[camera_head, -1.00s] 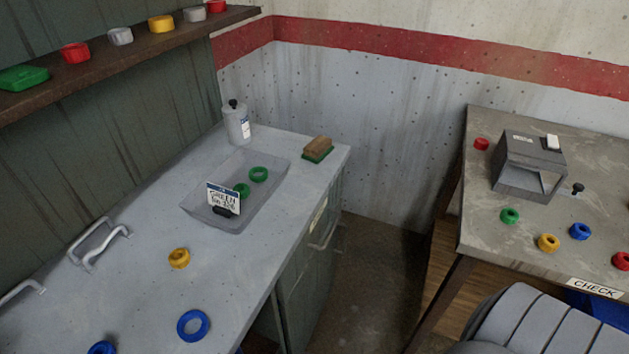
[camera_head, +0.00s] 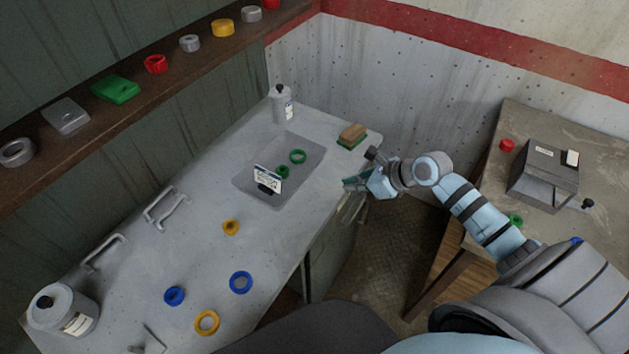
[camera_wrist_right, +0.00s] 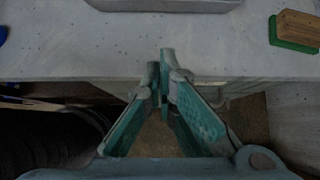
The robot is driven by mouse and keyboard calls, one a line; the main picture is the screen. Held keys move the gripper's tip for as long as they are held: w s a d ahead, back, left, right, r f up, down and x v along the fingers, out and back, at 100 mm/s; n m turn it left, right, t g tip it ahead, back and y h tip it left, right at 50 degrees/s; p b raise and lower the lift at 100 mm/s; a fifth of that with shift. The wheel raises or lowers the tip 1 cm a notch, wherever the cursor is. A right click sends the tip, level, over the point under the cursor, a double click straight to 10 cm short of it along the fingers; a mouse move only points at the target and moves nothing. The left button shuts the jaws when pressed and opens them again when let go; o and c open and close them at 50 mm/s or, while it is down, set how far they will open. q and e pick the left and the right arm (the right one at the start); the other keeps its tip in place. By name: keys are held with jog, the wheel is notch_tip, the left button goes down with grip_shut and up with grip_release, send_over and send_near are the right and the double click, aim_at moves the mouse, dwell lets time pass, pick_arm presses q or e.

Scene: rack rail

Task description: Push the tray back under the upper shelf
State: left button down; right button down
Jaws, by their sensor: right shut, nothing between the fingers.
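The grey tray (camera_head: 300,182) lies on the counter near its right end, holding two green rings (camera_head: 297,157) and a small white card with a dark clip (camera_head: 268,179). Its near edge also shows at the top of the right wrist view (camera_wrist_right: 165,5). The upper shelf (camera_head: 135,90) runs along the wall at the upper left, behind the counter. My right gripper (camera_head: 348,184) is shut and empty beside the counter's front edge, apart from the tray. In the right wrist view its teal fingers (camera_wrist_right: 164,62) meet just at the counter edge. My left gripper is not in view.
A brown brush with a green base (camera_head: 352,135) and a white bottle (camera_head: 282,104) stand near the tray. Yellow and blue rings (camera_head: 240,282) lie on the open counter to the left. A second table (camera_head: 540,120) with a grey machine (camera_head: 543,178) stands at right.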

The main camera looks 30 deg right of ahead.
jog(key=x, duration=0.5)
jog(key=b+x, duration=0.1)
jog(key=x, duration=0.2)
jog(key=shift+a+f, duration=0.15)
jog(key=shift+a, duration=0.25)
jog(key=w, duration=0.1)
jog(key=w+a, duration=0.1)
jog(key=w, duration=0.1)
jog(key=shift+w+a+f, duration=0.25)
jog(key=shift+a+f, duration=0.1)
jog(key=shift+w+a, duration=0.3)
jog(key=shift+w, duration=0.05)
